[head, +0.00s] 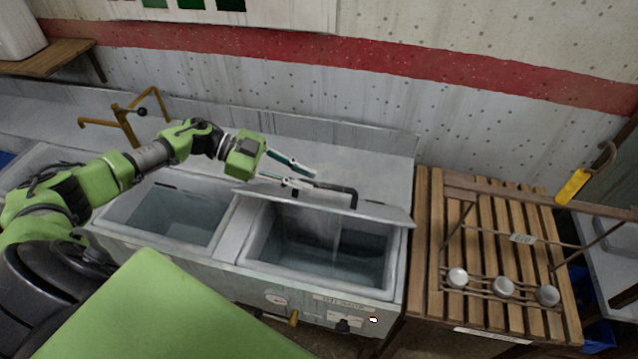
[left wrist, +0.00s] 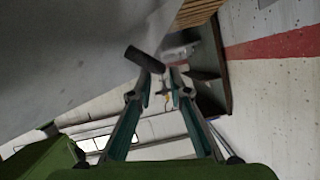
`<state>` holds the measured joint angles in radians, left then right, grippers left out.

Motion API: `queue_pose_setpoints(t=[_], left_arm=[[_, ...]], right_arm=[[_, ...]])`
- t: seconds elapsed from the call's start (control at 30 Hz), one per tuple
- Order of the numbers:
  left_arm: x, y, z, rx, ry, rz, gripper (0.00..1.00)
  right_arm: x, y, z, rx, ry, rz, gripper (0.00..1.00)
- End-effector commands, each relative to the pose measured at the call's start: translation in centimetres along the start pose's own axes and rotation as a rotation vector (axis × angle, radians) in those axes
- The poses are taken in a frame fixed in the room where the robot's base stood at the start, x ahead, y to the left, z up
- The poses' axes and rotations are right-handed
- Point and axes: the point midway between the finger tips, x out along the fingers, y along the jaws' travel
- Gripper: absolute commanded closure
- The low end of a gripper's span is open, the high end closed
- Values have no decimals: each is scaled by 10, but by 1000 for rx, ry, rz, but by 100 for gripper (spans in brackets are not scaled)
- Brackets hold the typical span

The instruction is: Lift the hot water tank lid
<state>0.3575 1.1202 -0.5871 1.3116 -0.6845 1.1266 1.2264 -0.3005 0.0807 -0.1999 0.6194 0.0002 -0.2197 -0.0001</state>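The hot water tank lid (head: 380,211) is a grey metal plate over the right basin. It stands tilted up, with its front edge above the opening, and the tank inside (head: 310,250) shows below it. A dark bar handle (head: 337,188) sits on the lid; its end shows in the left wrist view (left wrist: 145,59). My left gripper (head: 312,179) is over the lid beside the handle's left end. Its fingers (left wrist: 160,80) are apart with no clear grip on the handle; whether they touch it I cannot tell. My right gripper is not in view.
A second open basin (head: 175,215) lies left of the tank. A brass tap (head: 125,125) stands behind it. The wall runs close behind.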

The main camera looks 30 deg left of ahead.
Motion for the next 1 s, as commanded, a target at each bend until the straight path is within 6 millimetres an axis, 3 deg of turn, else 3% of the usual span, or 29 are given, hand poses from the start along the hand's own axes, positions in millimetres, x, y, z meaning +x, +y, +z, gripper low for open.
queue_pose_setpoints(t=[0.1,0.3,0.7,0.87,1.0], left_arm=[[-27,0,2,-2,-5,-3,82],[-56,0,1,-1,-2,-2,82],[-65,0,0,0,0,-1,82],[-69,-2,-9,0,0,-1,82],[-79,-8,-33,0,0,-1,82]], right_arm=[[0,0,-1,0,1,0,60],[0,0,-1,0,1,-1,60],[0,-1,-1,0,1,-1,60],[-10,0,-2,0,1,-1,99],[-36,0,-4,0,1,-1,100]])
